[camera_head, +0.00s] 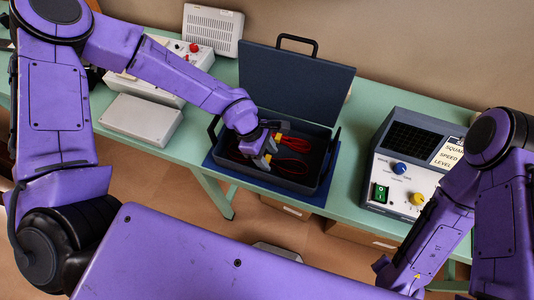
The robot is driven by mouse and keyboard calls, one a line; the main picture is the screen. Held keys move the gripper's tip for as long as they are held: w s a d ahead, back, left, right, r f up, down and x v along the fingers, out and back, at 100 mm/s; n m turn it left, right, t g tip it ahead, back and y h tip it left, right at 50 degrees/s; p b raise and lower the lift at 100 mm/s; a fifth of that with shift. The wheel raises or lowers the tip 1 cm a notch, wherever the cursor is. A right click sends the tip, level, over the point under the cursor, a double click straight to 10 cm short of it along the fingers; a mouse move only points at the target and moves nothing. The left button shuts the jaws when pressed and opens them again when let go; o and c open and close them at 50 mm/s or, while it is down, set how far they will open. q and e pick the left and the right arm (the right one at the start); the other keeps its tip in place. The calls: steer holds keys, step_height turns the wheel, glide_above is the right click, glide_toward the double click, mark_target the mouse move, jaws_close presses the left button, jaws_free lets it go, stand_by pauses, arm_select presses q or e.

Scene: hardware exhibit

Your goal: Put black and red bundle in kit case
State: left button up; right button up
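The kit case (322,183) is a dark blue-grey box on the green bench with its lid (297,88) raised. A bundle with red cable loops (291,166) lies inside the case on its right half. Dark and orange parts show beside the loops, near my fingers. My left gripper (268,152) reaches down into the case from the upper left. Its two grey fingers look apart, with their tips beside the bundle. The gripper and wrist hide part of the case's left side. My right forearm comes down at the lower right, and its gripper is not visible.
The case stands on a dark blue mat (222,170). A blue-grey instrument (407,160) with a screen and knobs stands to the right. A light grey box (141,119) and a white vented unit (213,28) are on the left. Bench is clear between the case and the instrument.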

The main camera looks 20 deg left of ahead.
arm_select(q)
steer(key=shift+a+r, duration=0.1)
steer(key=shift+r, duration=0.4)
steer(key=v, duration=1.1)
steer(key=shift+r, duration=0.2)
